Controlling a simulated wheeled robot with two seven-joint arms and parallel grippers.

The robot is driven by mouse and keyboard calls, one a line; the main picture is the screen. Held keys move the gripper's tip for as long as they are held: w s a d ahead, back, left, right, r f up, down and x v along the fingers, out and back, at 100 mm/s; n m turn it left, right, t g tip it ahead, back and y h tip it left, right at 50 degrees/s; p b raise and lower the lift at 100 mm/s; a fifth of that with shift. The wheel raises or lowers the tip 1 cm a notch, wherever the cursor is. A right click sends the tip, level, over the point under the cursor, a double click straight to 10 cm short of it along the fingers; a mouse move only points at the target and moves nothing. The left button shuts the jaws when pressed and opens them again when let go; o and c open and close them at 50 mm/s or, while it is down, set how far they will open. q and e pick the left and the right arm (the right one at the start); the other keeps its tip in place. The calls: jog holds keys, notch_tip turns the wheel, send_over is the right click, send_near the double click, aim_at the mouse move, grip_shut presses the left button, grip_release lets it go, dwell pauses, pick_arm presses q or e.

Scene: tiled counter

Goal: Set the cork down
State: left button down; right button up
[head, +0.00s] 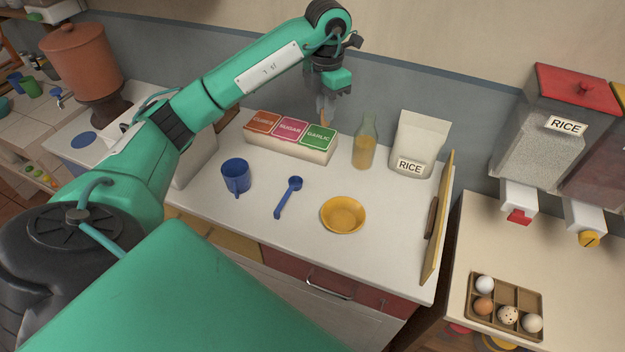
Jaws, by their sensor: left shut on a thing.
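My left gripper (325,112) hangs pointing down above the back of the white counter, over the labelled box. It is shut on the cork (325,117), a small tan piece that shows at the fingertips and is mostly hidden by them. A clear glass bottle (364,150) with amber liquid stands upright to the right of the gripper, with no stopper seen in its neck. My right gripper is not in view.
A box (291,139) labelled cubes, sugar and garlic stands at the back. A rice bag (417,143), blue cup (236,176), blue spoon (287,197) and yellow bowl (343,214) share the counter (390,245). A board (437,225) stands at the right edge. Free room lies around the spoon.

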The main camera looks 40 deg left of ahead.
pick_arm(q)
jog(key=shift+s+a+f, duration=0.2)
jog(key=shift+s+f, duration=0.15)
jog(key=shift+n, duration=0.3)
notch_tip(320, 180, down, 17)
jog(key=p, duration=0.5)
notch_tip(320, 180, down, 3)
jog(key=shift+f+p, duration=0.1)
jog(key=shift+p, duration=0.4)
jog(key=shift+f, duration=0.1)
